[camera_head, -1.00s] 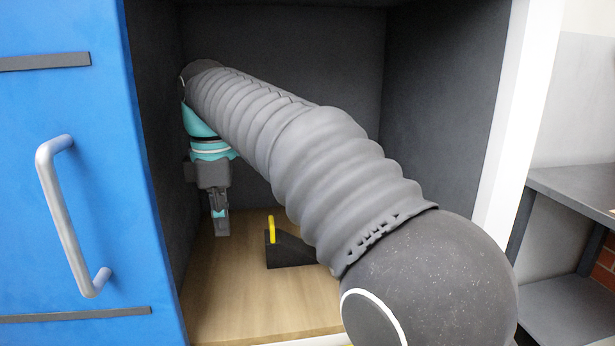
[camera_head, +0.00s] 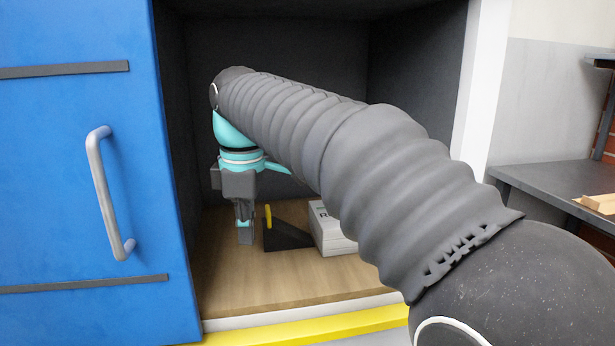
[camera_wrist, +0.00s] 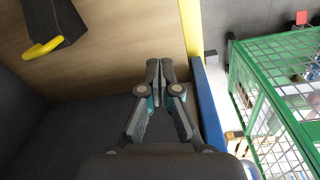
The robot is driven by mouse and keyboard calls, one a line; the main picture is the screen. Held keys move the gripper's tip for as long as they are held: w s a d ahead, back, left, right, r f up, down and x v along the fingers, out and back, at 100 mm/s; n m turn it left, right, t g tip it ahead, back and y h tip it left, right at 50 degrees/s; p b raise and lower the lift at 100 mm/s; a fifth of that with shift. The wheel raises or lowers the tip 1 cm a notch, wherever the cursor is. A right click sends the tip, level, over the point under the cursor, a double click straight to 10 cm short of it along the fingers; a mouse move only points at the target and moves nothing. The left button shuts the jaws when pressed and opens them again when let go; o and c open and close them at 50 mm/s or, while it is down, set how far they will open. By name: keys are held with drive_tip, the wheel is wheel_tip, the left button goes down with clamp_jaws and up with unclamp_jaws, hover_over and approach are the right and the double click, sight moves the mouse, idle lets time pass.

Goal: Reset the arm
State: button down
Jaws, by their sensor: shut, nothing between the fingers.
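My gripper (camera_head: 244,232) hangs pointing down inside the dark cabinet, on its left side, above the wooden floor. Its fingers are together with nothing between them. In the wrist view my gripper (camera_wrist: 158,68) also shows its two fingertips touching over the wooden floor. My grey-sleeved arm reaches from the lower right into the cabinet and hides part of its inside.
The cabinet's wooden floor (camera_head: 235,285) carries a black wedge with a yellow handle (camera_head: 285,236) and a white box (camera_head: 330,232). A blue door (camera_head: 60,180) stands at left. A grey table (camera_head: 560,182) is at right. A green mesh cage (camera_wrist: 270,85) shows in the wrist view.

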drive_tip(key=s+d+f+m+t, duration=0.1)
drive_tip(key=s+d+f+m, duration=0.1)
drive_tip(key=s+d+m, duration=0.45)
drive_tip(key=s+d+f+m+t, duration=0.1)
drive_tip(key=d+f+m, duration=0.2)
drive_tip(key=d, duration=0.7)
drive_tip(key=s+d+f+m+t, duration=0.3)
drive_tip(key=s+d+f+m, duration=0.5)
drive_tip(key=s+d+f, duration=0.1)
drive_tip(key=shift+s+d+f, duration=0.3)
drive_tip(key=shift+s+f, duration=0.4)
drive_tip(key=shift+f, duration=0.2)
drive_tip(key=shift+a, duration=0.15)
